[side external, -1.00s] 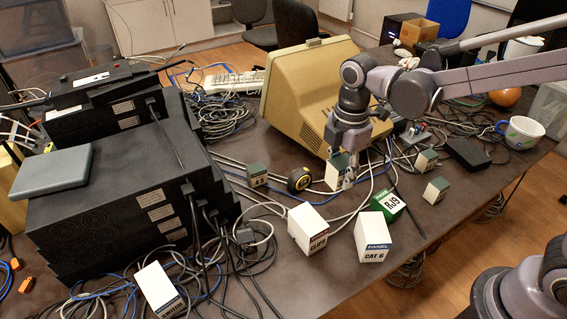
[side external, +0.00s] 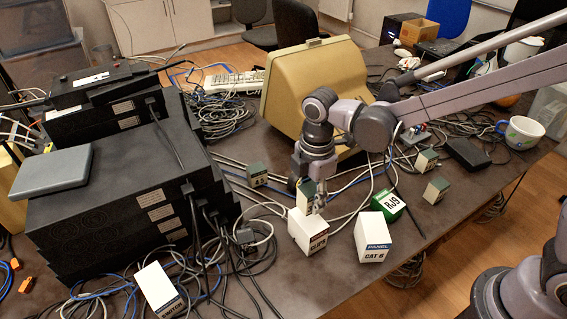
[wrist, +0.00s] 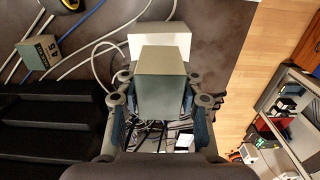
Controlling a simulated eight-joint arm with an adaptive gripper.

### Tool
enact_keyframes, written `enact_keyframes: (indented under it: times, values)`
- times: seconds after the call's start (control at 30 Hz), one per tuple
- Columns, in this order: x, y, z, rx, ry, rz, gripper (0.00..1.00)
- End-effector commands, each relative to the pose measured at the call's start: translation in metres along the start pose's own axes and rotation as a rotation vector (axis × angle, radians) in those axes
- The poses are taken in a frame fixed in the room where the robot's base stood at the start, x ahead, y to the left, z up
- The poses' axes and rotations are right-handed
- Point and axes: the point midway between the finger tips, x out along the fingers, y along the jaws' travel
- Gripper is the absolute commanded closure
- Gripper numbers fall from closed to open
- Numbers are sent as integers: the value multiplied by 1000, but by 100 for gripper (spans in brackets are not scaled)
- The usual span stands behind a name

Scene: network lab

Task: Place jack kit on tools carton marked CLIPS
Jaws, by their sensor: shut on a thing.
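My gripper (side external: 311,202) is shut on the jack kit (side external: 306,190), a small box with a green top part and pale lower part. The white carton marked CLIPS (side external: 309,233) stands on the table just below it. The kit overlaps the carton's far top edge in the side view; I cannot tell whether they touch. In the wrist view the kit (wrist: 163,75) sits between both fingers of my gripper (wrist: 163,98), and a white carton (wrist: 205,38) shows partly behind it.
The white CAT 6 carton (side external: 371,238) and green RJ9 box (side external: 388,203) stand to the right. Loose cables (side external: 235,250) and black equipment (side external: 120,205) fill the left. A beige monitor (side external: 300,85) stands behind.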

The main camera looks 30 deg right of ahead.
Motion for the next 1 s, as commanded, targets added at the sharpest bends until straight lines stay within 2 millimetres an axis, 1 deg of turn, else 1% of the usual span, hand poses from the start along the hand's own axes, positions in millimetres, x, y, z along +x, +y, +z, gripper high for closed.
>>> enact_keyframes:
  times: [0.13, 0.3, 0.4, 0.83, 0.87, 0.9, 0.93, 1.0]
  values:
    - [10, 0, -3, 0, 0, 0, 98]
    - [32, 0, -2, 0, 0, 0, 98]
    - [40, 0, -2, 0, 0, 0, 98]
    - [45, 0, -2, 0, 0, 0, 98]
    - [45, 0, -2, 0, 0, 0, 54]
    - [44, 0, -2, 0, 0, 0, 43]
    - [44, 0, -2, 0, 0, 0, 40]
    - [44, 0, -2, 0, 0, 0, 40]
